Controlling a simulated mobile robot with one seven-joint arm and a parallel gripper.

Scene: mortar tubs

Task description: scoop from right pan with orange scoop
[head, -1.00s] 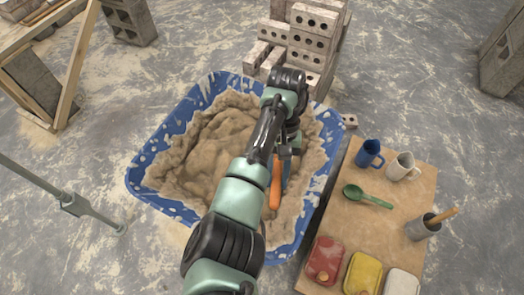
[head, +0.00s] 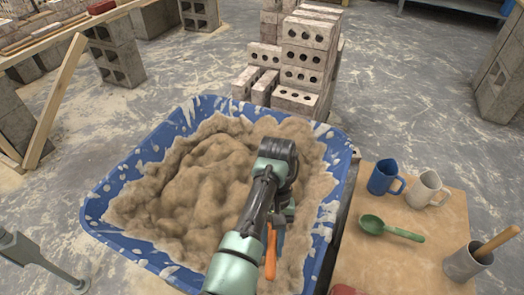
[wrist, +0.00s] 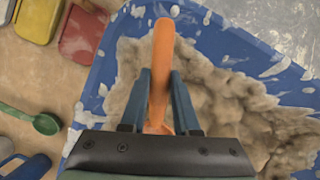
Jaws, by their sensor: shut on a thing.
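A blue tub (head: 112,190) full of sandy mortar (head: 190,175) stands in front of me, its rim splashed with pale mortar. My gripper (wrist: 158,95) is shut on the orange scoop (wrist: 163,50); its handle stands out between the two blue-grey fingers in the wrist view. In the head view the orange handle (head: 270,252) shows below my wrist, over the right part of the tub. The scoop's bowl is hidden, so I cannot tell whether it is in the mortar. Only one tub is in view.
A wooden board (head: 400,255) at the right holds a green spoon (head: 390,230), a blue mug (head: 384,178), a cream mug (head: 425,189) and a grey cup (head: 466,263) with a stick. Bricks (head: 305,65) are stacked behind the tub. A grey metal stand (head: 30,252) is at the left.

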